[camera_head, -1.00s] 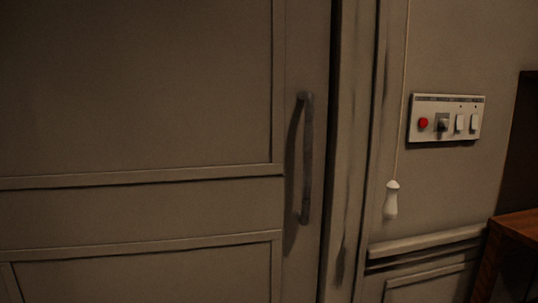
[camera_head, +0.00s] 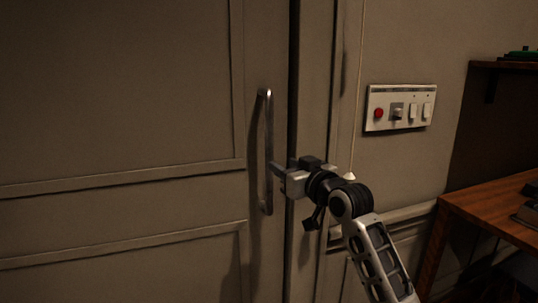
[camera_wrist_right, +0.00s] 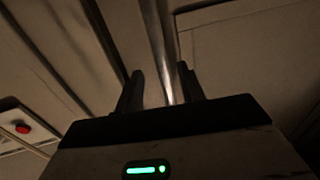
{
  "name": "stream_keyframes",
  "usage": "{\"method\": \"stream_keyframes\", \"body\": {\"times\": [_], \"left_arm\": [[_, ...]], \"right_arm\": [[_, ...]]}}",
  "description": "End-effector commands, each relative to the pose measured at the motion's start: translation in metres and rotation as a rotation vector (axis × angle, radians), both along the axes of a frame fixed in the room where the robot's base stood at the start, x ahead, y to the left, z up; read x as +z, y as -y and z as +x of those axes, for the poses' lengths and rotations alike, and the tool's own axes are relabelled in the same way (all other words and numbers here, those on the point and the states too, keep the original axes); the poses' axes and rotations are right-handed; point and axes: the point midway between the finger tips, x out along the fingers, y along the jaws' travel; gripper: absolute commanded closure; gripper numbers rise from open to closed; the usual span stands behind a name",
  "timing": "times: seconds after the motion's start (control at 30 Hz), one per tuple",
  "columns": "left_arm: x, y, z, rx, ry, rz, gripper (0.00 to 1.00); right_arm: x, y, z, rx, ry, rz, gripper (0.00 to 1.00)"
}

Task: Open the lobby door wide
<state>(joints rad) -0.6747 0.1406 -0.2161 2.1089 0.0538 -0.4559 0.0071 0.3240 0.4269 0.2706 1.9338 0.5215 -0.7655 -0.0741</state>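The lobby door (camera_head: 120,110) is a panelled, dull beige door that looks closed in its frame. Its vertical metal bar handle (camera_head: 267,130) is near the door's right edge. My right gripper (camera_head: 277,172) reaches in from the lower right, at the lower half of the handle. In the right wrist view the handle (camera_wrist_right: 158,35) runs between the two dark fingers of my right gripper (camera_wrist_right: 160,72). The fingers are apart, with gaps beside the bar, so the gripper looks open. My left gripper is not in view.
A white switch panel (camera_head: 400,108) with a red button is on the wall to the right. A wooden desk (camera_head: 490,207) and a shelf (camera_head: 505,66) stand at the right.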

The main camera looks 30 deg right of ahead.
Motion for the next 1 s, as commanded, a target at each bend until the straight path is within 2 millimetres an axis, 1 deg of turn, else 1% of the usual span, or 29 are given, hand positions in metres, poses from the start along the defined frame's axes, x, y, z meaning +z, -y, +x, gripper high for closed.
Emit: {"method": "stream_keyframes", "body": {"times": [0.03,0.1,0.2,0.33,0.5,0.8,0.83,0.87,0.9,0.97,1.0], "left_arm": [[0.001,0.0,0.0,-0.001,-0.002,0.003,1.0],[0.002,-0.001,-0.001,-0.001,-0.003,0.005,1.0],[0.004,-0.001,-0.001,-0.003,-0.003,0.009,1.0],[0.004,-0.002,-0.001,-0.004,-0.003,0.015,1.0],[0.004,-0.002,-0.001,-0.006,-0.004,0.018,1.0],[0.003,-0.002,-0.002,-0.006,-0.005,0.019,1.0],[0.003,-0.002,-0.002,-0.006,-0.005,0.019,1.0],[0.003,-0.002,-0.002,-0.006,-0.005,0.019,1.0],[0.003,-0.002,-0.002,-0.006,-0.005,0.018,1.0],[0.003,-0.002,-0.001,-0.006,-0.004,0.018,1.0],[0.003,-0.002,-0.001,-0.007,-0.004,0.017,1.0]], "right_arm": [[0.002,0.0,0.012,0.001,0.0,0.004,0.61],[0.002,0.001,0.027,0.0,0.001,0.003,0.61],[0.002,0.002,0.046,0.0,0.0,0.003,0.61],[0.001,0.002,0.065,0.0,0.0,0.002,0.61],[0.0,0.003,0.077,0.0,0.0,0.0,0.61],[-0.001,0.003,0.079,0.001,-0.001,-0.001,0.61],[-0.001,0.003,0.079,0.0,-0.001,-0.001,0.64],[-0.001,0.003,0.079,0.0,-0.001,-0.001,0.72],[-0.001,0.003,0.079,0.0,-0.001,-0.001,0.83],[-0.001,0.003,0.079,0.0,-0.001,-0.001,1.0],[-0.001,0.003,0.079,0.0,-0.001,-0.001,1.0]]}}
